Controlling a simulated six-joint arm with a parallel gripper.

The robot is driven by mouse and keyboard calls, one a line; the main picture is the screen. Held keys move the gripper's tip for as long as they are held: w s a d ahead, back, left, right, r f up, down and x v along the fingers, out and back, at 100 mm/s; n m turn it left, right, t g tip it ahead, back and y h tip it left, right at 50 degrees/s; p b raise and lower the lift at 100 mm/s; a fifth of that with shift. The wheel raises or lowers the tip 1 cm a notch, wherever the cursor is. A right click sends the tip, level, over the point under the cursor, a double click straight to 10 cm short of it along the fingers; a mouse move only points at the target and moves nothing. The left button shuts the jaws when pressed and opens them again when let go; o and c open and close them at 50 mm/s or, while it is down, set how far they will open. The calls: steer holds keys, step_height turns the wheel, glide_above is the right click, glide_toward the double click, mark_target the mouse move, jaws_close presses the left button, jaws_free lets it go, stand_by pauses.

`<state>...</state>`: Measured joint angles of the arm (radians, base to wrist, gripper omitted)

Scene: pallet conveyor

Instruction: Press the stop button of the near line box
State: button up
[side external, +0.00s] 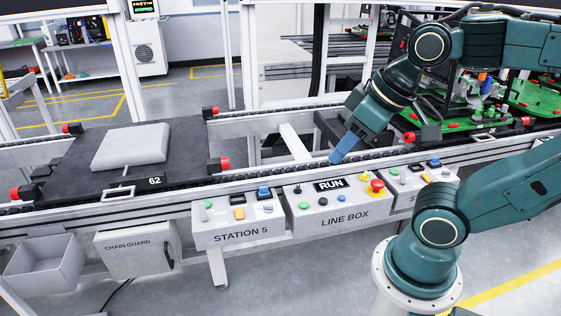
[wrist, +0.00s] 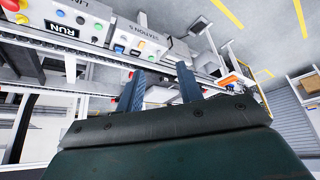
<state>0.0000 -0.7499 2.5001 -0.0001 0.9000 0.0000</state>
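The line box (side external: 336,222) is a pale grey control box on the conveyor's front side, with a lit RUN sign (side external: 330,184). Its sloped face has a green button (side external: 304,205), a black button (side external: 323,201) and a red mushroom knob (side external: 377,187) on a yellow base at the right. No label reading "stop" is legible. My gripper (side external: 338,158) is above and behind the box, blue fingers tilted down, touching no button. In the wrist view its two fingers (wrist: 160,72) stand apart with nothing between them; the RUN sign (wrist: 60,30) shows upside down at upper left.
The Station 5 box (side external: 238,224) adjoins the line box on the left, and another station box (side external: 425,192) is on the right. A black pallet 62 (side external: 80,187) with a grey block (side external: 130,148) sits on the conveyor. Green fixtures (side external: 460,130) stand at the right.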

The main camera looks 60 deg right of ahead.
jaws_close()
stand_by(1.6)
